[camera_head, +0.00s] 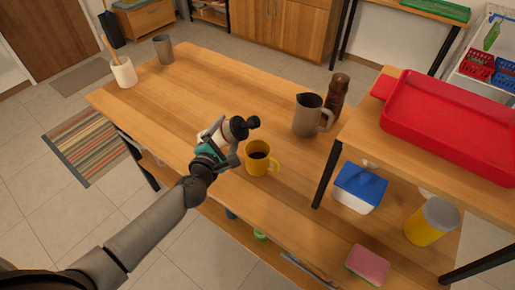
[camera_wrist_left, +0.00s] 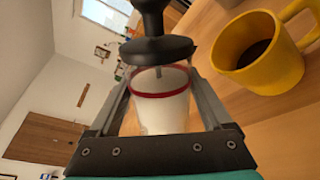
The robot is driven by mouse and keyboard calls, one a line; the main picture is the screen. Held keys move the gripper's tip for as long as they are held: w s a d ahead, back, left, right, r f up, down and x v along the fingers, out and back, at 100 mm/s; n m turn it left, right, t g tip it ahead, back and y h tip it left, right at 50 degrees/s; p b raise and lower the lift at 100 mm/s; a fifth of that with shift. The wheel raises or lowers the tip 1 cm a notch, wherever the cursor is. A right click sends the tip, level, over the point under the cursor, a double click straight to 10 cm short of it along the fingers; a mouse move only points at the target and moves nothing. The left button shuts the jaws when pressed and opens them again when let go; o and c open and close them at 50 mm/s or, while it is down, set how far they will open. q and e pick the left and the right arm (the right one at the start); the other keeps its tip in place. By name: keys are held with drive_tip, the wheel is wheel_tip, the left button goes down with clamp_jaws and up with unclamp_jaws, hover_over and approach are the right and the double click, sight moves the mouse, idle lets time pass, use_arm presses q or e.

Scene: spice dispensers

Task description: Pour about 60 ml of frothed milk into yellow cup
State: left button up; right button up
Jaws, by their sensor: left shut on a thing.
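My left gripper (camera_head: 222,150) is shut on a clear milk frother (camera_wrist_left: 162,112) with white milk inside, a red ring and a black lid and knob (camera_wrist_left: 155,45). In the head view the frother is tipped well over, its black lid end (camera_head: 240,128) pointing right. It is just behind and left of the yellow cup (camera_head: 258,165). The cup stands upright on the table with dark liquid inside; it also shows at the upper right of the left wrist view (camera_wrist_left: 262,62). No milk stream is visible. My right gripper is not in view.
A grey pitcher (camera_head: 308,118) and a dark brown grinder (camera_head: 339,95) stand behind right on the wooden table (camera_head: 215,90). A white crock (camera_head: 123,74) and a grey cup (camera_head: 163,50) stand at the far left. A red tray (camera_head: 455,115) lies on the raised shelf at right.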

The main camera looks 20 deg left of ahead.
use_arm(q)
drive_tip(key=shift+d+f+m, duration=0.1)
drive_tip(key=shift+f+m, duration=0.15)
drive_tip(key=shift+m, duration=0.35)
idle(1.6)
drive_tip(key=shift+d+r+m+y+p, duration=0.15)
drive_tip(key=shift+r+m+y+p, duration=0.3)
drive_tip(key=shift+m, duration=0.35)
idle(2.9)
